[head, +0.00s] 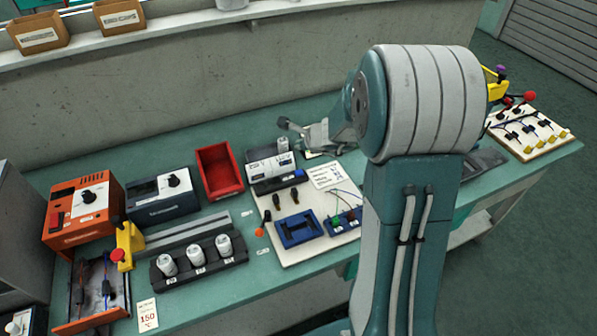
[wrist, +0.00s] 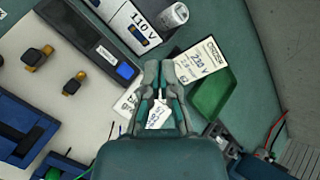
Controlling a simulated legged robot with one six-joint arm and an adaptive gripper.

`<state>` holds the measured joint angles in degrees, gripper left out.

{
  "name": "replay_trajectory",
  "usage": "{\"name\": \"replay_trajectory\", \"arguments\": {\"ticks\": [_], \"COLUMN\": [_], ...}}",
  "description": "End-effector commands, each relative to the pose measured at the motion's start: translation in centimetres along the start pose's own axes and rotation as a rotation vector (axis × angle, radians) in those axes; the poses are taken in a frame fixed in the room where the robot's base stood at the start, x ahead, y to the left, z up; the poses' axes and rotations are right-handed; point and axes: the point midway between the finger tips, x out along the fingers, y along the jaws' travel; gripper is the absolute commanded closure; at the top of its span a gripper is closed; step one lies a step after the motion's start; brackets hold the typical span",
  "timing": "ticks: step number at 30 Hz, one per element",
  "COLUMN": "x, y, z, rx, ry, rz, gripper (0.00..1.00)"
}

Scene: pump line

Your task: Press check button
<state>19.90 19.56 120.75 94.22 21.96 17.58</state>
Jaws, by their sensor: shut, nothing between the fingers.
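A dark tester (head: 272,175) with a white labelled face stands at the back of a white board. A blue button (head: 299,173) sits on its right end; it also shows in the wrist view (wrist: 126,71). I cannot read a label on this button. My gripper (head: 284,123) is above the bench, behind and right of the tester; in the wrist view its fingertips (wrist: 159,66) are together and empty, right of the blue button and apart from it. A white 110 V face (wrist: 143,22) with a blue switch shows at the top of the wrist view.
A red bin (head: 220,171) stands left of the tester.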

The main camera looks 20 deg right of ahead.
Motion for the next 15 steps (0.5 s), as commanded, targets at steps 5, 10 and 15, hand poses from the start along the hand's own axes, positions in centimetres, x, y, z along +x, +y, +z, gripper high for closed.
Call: {"name": "replay_trajectory", "arguments": {"ticks": [5,10,15], "x": [1.7,3.2,4.5], "y": [1.3,2.4,3.4], "z": [-1.3,-2.4,-3.3], "rx": [0.003,0.003,0.002], "ry": [0.002,0.003,0.001], "rz": [0.004,0.004,0.004], "gripper": [1.0,1.0,1.0]}}
